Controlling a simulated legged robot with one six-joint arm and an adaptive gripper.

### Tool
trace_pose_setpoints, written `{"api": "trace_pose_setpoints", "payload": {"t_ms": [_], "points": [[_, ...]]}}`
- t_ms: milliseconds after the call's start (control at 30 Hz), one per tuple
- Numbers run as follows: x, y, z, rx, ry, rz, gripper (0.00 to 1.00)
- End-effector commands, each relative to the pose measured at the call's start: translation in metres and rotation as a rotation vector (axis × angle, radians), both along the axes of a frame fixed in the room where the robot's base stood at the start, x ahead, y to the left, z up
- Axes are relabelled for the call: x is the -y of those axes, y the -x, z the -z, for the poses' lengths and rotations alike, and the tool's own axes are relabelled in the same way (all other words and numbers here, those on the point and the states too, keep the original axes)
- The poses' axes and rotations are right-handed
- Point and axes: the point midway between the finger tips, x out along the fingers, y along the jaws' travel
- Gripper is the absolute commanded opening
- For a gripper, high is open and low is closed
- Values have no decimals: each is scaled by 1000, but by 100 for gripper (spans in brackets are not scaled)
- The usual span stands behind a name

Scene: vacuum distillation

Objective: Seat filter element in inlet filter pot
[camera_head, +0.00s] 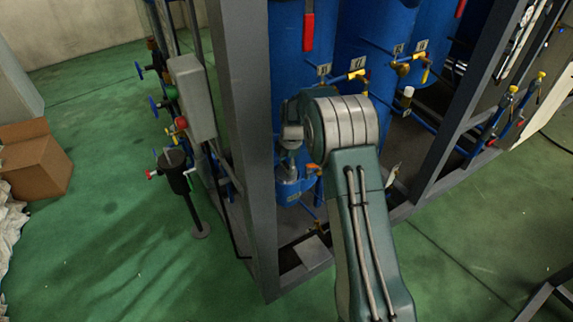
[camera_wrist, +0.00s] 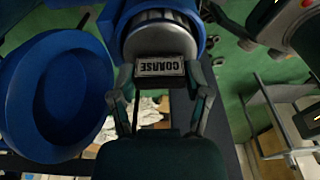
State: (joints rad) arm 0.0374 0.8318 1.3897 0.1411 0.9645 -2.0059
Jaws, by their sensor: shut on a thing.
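My gripper (camera_wrist: 160,92) is shut on the filter element (camera_wrist: 157,45), by its part bearing a "COARSE" label. The label reads upside down in the wrist view. The element's pale ribbed body and grey band lie within the blue rim of the filter pot (camera_wrist: 198,22), which curves around it at the top. How deep it sits and whether it touches bottom cannot be seen. A wide blue cap-like round (camera_wrist: 55,95), hollow side showing, is at the left. In the head view, the blue pot (camera_head: 292,190) is low behind the frame post, partly hidden by my arm.
A grey frame post (camera_head: 243,150) stands just left of my arm. Blue tanks (camera_head: 375,60) with yellow-handled valves are behind it. A dark valve stand (camera_head: 178,175) and a cardboard box (camera_head: 35,160) are at the left. Green floor is open in front.

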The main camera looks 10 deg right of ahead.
Motion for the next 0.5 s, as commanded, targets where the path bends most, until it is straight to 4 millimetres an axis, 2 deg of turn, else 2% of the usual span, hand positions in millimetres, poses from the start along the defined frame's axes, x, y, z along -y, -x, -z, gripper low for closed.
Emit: {"api": "trace_pose_setpoints", "payload": {"t_ms": [367, 400, 433, 500], "points": [[0, 0, 8, 0, 0, 0, 1], [0, 0, 8, -1, 0, 0, 80], [0, 0, 8, -1, 0, 0, 93], [0, 0, 8, -1, 0, 0, 97]]}}
